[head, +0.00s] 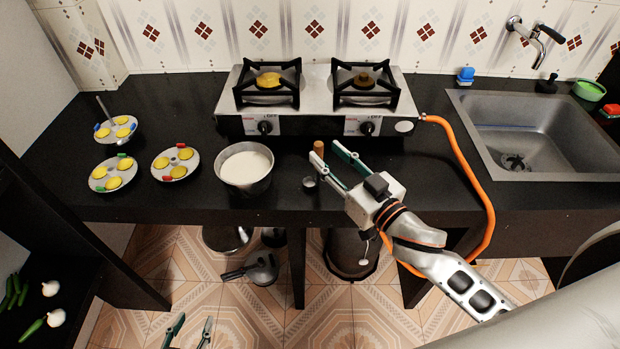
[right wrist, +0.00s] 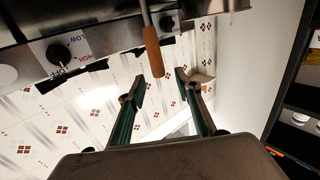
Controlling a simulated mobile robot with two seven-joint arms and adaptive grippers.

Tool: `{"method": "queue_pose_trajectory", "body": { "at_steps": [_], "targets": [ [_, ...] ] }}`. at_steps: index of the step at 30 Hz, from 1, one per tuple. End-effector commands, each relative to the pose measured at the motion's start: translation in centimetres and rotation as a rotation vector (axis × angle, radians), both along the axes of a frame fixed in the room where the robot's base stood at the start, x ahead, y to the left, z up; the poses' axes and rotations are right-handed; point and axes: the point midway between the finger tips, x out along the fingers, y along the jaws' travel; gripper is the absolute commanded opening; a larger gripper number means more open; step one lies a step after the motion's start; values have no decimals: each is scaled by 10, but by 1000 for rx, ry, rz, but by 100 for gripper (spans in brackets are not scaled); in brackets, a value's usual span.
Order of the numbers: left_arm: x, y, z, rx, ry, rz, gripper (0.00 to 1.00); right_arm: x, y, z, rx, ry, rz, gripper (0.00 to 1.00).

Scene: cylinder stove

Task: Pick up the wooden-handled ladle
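The ladle's wooden handle (head: 319,149) stands up near the counter's front edge, just right of the pot of white batter. A small metal cup (head: 309,183) below it may be the ladle's bowl; the link between them is unclear. My right gripper (head: 327,161) is open at the handle, with one finger close beside it. In the right wrist view, the handle (right wrist: 153,52) hangs from a thin metal rod and its end lies just ahead of the gap between the open fingertips (right wrist: 160,86). My left gripper (head: 190,325) is open and empty, low over the floor.
The pot (head: 230,184) stands close left of the ladle. Plates with yellow rounds (head: 190,172) lie further left. The two-burner stove (head: 312,122) is behind. An orange hose (head: 487,212) runs on the right, before the sink (head: 568,174). Pans (head: 262,272) sit below the counter.

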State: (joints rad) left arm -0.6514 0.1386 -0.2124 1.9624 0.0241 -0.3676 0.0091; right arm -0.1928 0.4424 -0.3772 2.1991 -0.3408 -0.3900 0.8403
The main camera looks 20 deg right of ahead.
Motion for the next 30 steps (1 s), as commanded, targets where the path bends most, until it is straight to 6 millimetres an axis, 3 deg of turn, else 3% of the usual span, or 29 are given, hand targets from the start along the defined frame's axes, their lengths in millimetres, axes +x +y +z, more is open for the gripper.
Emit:
{"method": "queue_pose_trajectory", "body": {
  "at_steps": [9, 19, 20, 24, 30],
  "targets": [
    [1, 0, 3, 0, -1, -1, 40, 38, 12, -2, 0, -1, 0, 34],
    [2, 0, 3, 1, -3, -1, 40, 45, 14, -4, 1, 1, -1, 34],
    [2, 0, 3, 1, -3, -1, 40, 45, 14, -4, 1, 1, -1, 31],
    [2, 0, 3, 1, -3, -1, 40, 45, 14, -4, 1, 1, 0, 0],
    [2, 0, 3, 1, -3, -1, 40, 45, 14, -3, 1, 0, 0, 0]
  ]
}}
